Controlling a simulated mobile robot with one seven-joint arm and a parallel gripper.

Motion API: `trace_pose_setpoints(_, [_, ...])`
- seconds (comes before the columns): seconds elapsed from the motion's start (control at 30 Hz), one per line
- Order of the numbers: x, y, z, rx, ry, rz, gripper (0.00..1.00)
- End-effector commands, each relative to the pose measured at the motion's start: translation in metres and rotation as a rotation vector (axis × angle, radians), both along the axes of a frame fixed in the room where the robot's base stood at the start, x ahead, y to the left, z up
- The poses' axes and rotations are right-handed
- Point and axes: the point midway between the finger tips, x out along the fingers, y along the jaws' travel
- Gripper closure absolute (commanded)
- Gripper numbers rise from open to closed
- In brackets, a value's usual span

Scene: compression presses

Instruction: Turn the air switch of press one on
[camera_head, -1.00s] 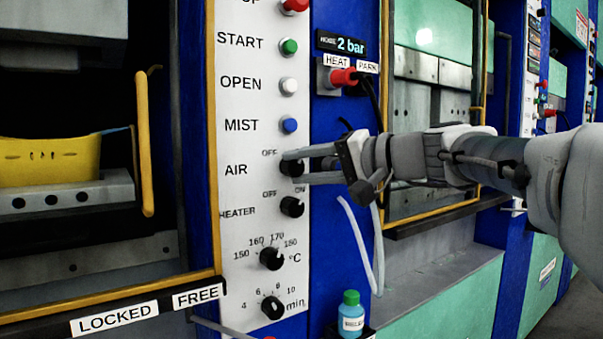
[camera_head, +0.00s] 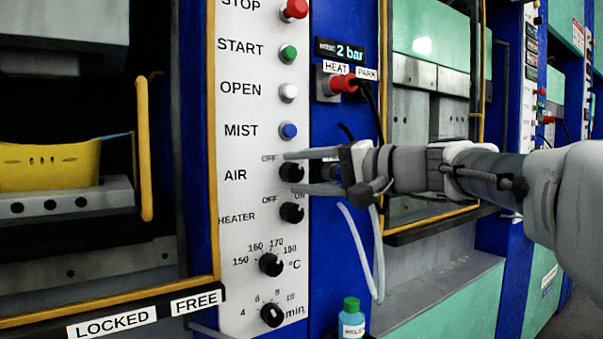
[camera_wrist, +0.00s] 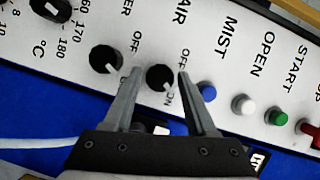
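The AIR switch (camera_head: 291,172) is a round black knob on the white panel of the near press. It shows between my fingertips in the wrist view (camera_wrist: 159,77). A pale mark on it appears to point toward the ON label (camera_wrist: 170,98). My gripper (camera_head: 297,171) comes from the right, with one finger above the knob and one below. In the wrist view my gripper (camera_wrist: 160,73) is open, with a gap between each finger and the knob. The AIR knob's own ON label is hidden in the head view.
The HEATER knob (camera_head: 291,212) is just below, close to my lower finger. The blue MIST button (camera_head: 288,130) is just above. A red plug with black cable (camera_head: 343,83) is above my gripper. A pale hose (camera_head: 358,245) and green-capped bottle (camera_head: 352,318) are below.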

Motion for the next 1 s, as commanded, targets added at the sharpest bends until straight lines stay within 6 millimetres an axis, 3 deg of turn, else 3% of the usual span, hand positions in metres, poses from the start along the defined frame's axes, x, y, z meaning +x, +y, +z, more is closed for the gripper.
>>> trace_pose_setpoints(0.47, [-0.005,-0.007,0.001,-0.002,-0.001,0.0,0.29])
trace_pose_setpoints(1.0, [-0.072,-0.107,0.014,-0.001,-0.001,-0.004,0.29])
